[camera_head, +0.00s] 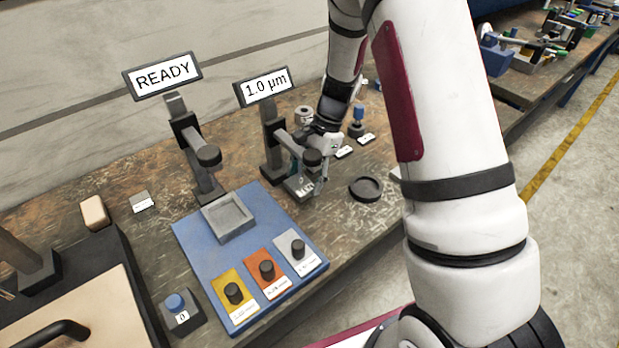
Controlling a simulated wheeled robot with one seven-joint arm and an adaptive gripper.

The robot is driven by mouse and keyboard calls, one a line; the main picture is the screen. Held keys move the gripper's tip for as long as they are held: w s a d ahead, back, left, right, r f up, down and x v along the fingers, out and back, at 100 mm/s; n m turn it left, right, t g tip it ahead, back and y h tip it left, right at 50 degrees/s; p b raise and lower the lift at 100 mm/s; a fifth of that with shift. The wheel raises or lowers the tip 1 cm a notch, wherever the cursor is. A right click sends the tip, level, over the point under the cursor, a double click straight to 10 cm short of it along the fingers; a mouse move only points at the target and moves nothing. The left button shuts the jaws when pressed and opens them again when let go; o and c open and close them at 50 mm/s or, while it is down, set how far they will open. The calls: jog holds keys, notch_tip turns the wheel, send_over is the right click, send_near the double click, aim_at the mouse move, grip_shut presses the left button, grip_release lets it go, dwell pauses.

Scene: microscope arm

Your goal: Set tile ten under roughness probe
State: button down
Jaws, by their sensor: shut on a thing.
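The probe stand (272,145) under the "1.0 µm" display (264,87) has a dark round head on a short arm. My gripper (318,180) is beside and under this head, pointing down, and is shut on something. A small grey piece with a pale marked face (299,188) lies at the stand's foot, close to the fingers. It is probably the held tile, but its number is too small to read. Three tiles with black knobs, yellow (226,285), orange (257,258) and grey (288,241), sit on the blue mat (197,242).
A second stand (184,130) with a "READY" display (162,77) is left. A grey square tray (243,228) is on the mat. A black round dish (366,189) lies right of my gripper. A blue button box (181,315) marked "0" stands at front left. My arm covers the right.

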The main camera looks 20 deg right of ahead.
jog(key=shift+w+d+f, duration=0.1)
jog(key=shift+d+f, duration=0.15)
jog(key=shift+f, duration=0.45)
jog(key=shift+f, duration=0.4)
jog(key=shift+f+b, duration=0.2)
jog(key=shift+b, duration=0.1)
jog(key=c, duration=0.5)
grip_release()
